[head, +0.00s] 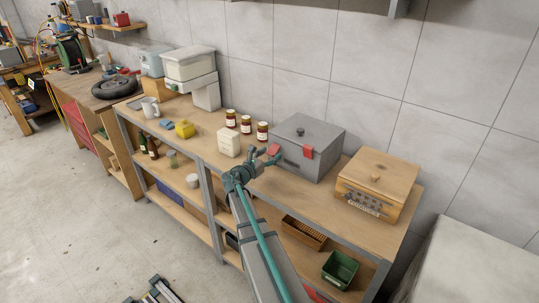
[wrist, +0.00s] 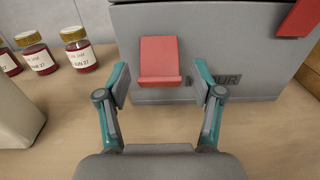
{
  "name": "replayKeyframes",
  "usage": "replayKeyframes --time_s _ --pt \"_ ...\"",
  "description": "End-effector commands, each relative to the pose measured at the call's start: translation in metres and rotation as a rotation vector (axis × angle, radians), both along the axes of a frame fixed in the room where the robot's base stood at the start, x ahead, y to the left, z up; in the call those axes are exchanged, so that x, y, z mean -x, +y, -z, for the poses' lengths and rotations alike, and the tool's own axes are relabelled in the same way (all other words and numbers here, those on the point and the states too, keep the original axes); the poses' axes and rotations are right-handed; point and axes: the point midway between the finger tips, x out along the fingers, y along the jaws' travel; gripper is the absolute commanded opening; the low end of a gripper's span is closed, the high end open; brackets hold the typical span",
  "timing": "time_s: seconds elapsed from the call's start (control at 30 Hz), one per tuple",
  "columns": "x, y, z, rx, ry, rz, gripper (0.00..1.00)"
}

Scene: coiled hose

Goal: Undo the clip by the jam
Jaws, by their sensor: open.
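A grey lidded box (head: 305,149) stands on the bench top and has two red clips on its front. The clip on the left (head: 273,151) is the one nearer the jam jars (head: 246,124); it also shows in the wrist view (wrist: 160,62), its lower lip jutting outward. The other clip (head: 307,152) shows at the upper right of the wrist view (wrist: 300,18). My gripper (head: 264,157) is open, in front of the box. In the wrist view its fingers (wrist: 161,88) stand either side of the left clip, apart from it, with nothing between them.
A cream block-shaped container (head: 229,142) stands just left of my gripper. A wooden potatoes box (head: 377,187) stands right of the grey box. A yellow item (head: 185,129) and a grey mug (head: 150,107) are farther left. Bare bench top lies before the grey box.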

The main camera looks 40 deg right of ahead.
Motion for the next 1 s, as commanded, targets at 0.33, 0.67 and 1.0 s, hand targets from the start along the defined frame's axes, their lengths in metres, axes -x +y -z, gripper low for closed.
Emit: replayKeyframes --time_s 0.33,0.67,1.0 --pt "0.000 0.000 0.000 0.000 0.000 0.000 0.38" --pt "0.000 0.000 0.003 0.006 -0.001 0.000 0.07" --pt "-0.001 -0.003 0.011 0.105 -0.024 0.001 0.06"
